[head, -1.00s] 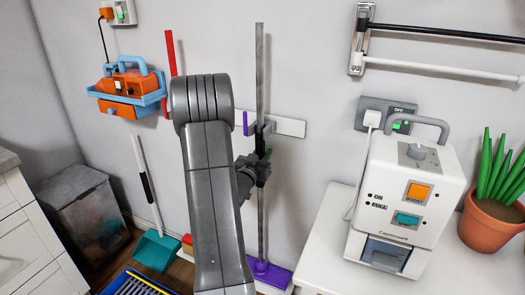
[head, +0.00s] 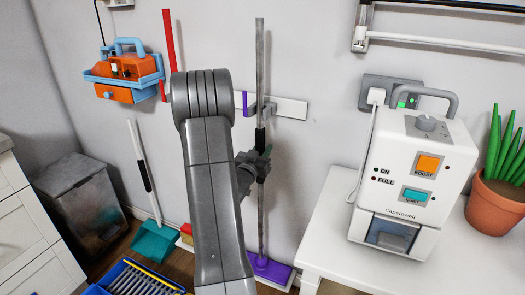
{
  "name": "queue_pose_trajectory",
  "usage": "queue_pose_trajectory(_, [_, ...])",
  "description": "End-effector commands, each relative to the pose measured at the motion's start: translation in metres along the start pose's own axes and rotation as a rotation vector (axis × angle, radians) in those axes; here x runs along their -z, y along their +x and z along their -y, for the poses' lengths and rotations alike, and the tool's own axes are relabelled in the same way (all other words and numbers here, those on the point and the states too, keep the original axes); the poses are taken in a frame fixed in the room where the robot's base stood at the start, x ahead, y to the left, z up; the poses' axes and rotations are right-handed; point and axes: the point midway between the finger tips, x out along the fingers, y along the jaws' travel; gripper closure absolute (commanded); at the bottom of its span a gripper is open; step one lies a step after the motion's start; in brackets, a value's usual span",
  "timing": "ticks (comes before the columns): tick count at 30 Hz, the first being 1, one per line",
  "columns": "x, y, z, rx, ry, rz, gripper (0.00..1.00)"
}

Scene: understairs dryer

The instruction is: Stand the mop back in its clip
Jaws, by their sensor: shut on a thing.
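The mop has a long grey pole (head: 260,70) with a black grip section and a purple head (head: 270,268) low by the wall. It stands close to upright. My gripper (head: 259,165) is shut on the pole just below the black section, partly behind my arm. The clip (head: 269,108) is grey, on a white wall rail (head: 289,108) with a purple strip (head: 245,103). The pole crosses in front of the rail, beside or at the clip. I cannot tell whether it sits inside the jaws. Whether the head touches the floor is also unclear.
A white counter (head: 335,240) with a white machine (head: 405,185) and potted plant (head: 497,200) stands right. Left are a red pole (head: 169,50), an orange caddy (head: 122,75), a teal dustpan (head: 155,243), a grey bin (head: 85,200) and a blue crate (head: 140,280).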

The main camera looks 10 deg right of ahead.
Motion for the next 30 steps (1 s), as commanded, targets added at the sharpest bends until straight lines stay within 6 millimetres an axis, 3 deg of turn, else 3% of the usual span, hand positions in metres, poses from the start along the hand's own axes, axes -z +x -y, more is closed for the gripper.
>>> queue_pose_trajectory(29, [-0.0023,0.0001,-0.0002,0.0,0.001,-0.003,1.0])
queue_pose_trajectory(30, [-0.0023,0.0001,-0.0001,0.0,0.001,-0.003,0.67])
